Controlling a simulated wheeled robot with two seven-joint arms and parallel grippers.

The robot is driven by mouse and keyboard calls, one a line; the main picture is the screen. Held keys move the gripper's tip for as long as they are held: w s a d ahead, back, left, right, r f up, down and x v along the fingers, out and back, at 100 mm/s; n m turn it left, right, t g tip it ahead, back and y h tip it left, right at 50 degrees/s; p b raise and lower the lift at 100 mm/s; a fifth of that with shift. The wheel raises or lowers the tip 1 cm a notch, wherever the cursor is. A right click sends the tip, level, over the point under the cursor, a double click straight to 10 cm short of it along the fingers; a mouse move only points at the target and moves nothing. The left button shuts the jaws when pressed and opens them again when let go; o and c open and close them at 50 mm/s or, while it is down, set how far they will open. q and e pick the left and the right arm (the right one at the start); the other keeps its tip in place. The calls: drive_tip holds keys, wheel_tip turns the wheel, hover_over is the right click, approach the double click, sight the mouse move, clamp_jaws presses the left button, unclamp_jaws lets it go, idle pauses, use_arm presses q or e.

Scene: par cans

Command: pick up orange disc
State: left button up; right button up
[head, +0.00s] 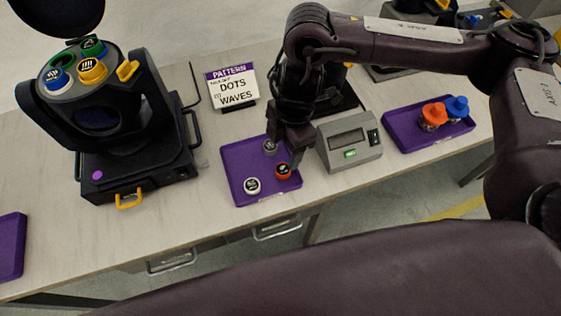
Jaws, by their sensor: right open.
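An orange disc (283,171) with a dark marked top lies on the purple tray (232,160) in the middle of the bench. A white disc (252,186) lies to its left, and a grey disc (270,147) lies behind it. My right gripper (290,148) reaches down over the tray's right side, just behind the orange disc. It is open, and nothing shows between its fingers, though the fingertips are dark and hard to make out. The orange disc appears to rest on the tray, free of the gripper. My left gripper is out of view.
A grey device with a display (350,140) stands close to the tray's right. A second purple tray (402,126) holds an orange and a blue capped item. A black stage light (100,110) stands left, with a pattern sign (232,88) behind the middle tray.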

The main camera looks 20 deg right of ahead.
sight(284, 169)
drive_tip(key=shift+d+f, duration=0.2)
drive_tip(key=shift+f, duration=0.1)
drive_tip(key=f, duration=0.4)
drive_tip(key=f+p, duration=0.1)
drive_tip(key=f, duration=0.2)
drive_tip(key=shift+s+a, duration=0.3)
drive_tip(key=shift+a, duration=0.1)
drive_tip(key=shift+c, duration=0.2)
drive_tip(key=shift+r, duration=0.1)
drive_tip(key=c, duration=1)
